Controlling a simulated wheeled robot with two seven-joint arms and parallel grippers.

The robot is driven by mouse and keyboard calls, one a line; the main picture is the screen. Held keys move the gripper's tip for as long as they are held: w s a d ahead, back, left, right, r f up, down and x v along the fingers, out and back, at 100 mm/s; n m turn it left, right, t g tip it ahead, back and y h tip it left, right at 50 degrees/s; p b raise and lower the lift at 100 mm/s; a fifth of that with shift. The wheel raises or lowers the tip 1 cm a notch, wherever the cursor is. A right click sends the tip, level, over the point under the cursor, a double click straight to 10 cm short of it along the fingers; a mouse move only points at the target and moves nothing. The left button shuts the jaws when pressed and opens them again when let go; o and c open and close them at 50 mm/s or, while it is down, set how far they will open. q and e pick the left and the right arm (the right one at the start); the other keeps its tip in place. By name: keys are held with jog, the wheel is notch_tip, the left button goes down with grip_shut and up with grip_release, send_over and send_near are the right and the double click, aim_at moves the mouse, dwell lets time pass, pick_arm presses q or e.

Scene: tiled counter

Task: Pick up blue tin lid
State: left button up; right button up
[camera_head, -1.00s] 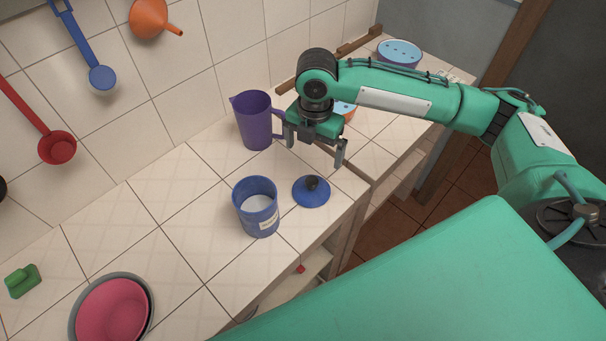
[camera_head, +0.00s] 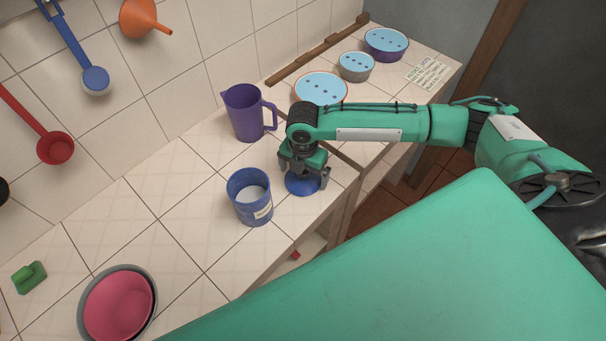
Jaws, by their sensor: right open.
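The blue tin lid (camera_head: 303,186) lies flat on the tiled counter, to the right of the blue tin (camera_head: 243,205). My right gripper (camera_head: 304,181) is directly over the lid, pointing down, with its open fingers low at either side of the lid's middle. The lid's dark knob is hidden under the gripper, so I cannot tell whether the fingers touch it. The blue tin stands upright and open, with white contents and a label on its side. My left gripper is not in view.
A purple jug (camera_head: 245,112) stands behind the gripper. Blue-topped bowls (camera_head: 320,88) stand at the back right beside a paper note (camera_head: 427,73). The counter's front edge is close to the lid.

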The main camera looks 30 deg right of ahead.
jog(key=shift+s+f, duration=0.1)
jog(key=shift+f, duration=0.05)
jog(key=c, duration=0.7)
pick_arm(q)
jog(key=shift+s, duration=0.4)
